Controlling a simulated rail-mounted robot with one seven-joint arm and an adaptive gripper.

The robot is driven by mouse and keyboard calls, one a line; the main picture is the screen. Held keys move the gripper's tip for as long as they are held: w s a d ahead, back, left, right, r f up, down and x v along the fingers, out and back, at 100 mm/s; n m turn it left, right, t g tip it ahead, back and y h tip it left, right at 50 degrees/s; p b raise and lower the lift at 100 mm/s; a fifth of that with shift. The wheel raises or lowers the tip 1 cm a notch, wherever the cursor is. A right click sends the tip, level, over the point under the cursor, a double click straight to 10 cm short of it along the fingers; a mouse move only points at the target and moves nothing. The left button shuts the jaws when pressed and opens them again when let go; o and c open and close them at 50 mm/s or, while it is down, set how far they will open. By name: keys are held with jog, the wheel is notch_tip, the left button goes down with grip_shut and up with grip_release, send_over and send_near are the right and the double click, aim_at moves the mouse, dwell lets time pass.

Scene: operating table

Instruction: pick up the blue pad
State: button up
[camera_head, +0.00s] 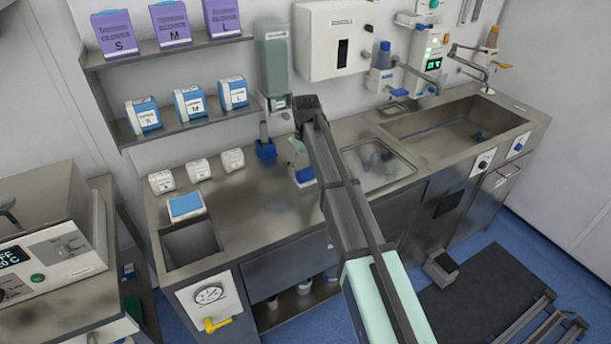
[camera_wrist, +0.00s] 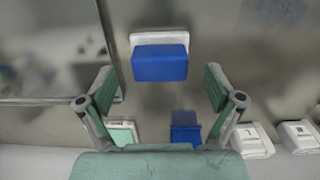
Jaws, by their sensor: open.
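A flat blue pad (camera_head: 186,205) with a pale rim lies at the counter's left front in the head view. A blue block with a white base (camera_head: 304,175) stands farther right, partly hidden by my arm. It appears in the wrist view as a blue block (camera_wrist: 160,64), ahead of and between the fingers. I cannot tell for certain which of the two the task means. My gripper (camera_wrist: 160,90) is open, with nothing between its green fingers. In the head view it is mostly hidden behind my arm, above the counter near the blue block.
A blue holder (camera_head: 265,148) stands near the wall, and white boxes (camera_head: 199,169) stand left of it. A metal tray (camera_head: 375,166) and the sink (camera_head: 455,127) lie right. A square opening (camera_head: 190,243) is in front of the flat pad. Bare counter lies between (camera_head: 250,202).

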aim_at(306, 171)
jog(key=shift+f, duration=1.25)
jog(key=c, duration=1.2)
jog(key=shift+c, duration=0.2)
jog(key=shift+r, duration=0.2)
notch_tip(306, 171, up, 20)
jog(key=b, duration=0.4)
jog(key=shift+f, duration=0.15)
jog(key=shift+o, duration=0.7)
